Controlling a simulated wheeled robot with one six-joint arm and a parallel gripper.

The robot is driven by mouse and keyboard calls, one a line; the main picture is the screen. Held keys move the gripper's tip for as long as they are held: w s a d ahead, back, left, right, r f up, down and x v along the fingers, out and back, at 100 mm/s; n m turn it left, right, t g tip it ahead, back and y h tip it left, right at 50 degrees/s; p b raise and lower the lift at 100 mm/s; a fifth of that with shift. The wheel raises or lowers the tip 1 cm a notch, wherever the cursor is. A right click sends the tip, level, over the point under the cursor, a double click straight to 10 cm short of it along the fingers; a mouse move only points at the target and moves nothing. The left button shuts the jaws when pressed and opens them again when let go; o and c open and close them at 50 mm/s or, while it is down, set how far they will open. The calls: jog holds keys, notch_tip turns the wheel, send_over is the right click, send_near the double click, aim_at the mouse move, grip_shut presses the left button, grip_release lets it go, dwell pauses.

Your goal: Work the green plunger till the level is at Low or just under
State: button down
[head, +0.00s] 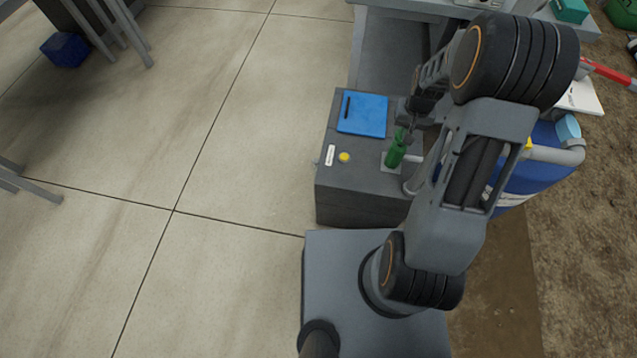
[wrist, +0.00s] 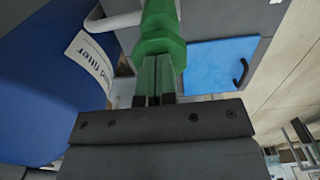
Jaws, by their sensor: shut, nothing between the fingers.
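The green plunger (head: 396,150) stands upright on a light plate on top of the dark grey box, in the head view. In the wrist view its green body (wrist: 158,30) is straight ahead of the fingers. My gripper (wrist: 155,75) is shut, with its two fingers side by side and nothing between them. The fingertips are at the plunger, overlapping it in the picture; I cannot tell whether they touch. In the head view my gripper is at the plunger's top, partly hidden by my arm. A level gauge is not clearly readable in either view.
The grey box (head: 340,205) also carries a blue panel (head: 363,115) with a dark handle, a yellow button (head: 344,157) and a white label (head: 330,155). A blue drum (head: 540,170) with a pipe stands to the right. The floor to the left is mostly clear.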

notch_tip(320, 180, up, 6)
jog(key=p, duration=0.4)
jog(key=shift+f, duration=0.15)
dwell(0.4)
jog(key=shift+f+b, duration=2.85)
jog(key=shift+f, duration=1.15)
jog(key=shift+r, duration=0.2)
notch_tip(320, 180, up, 8)
jog(key=p, duration=0.6)
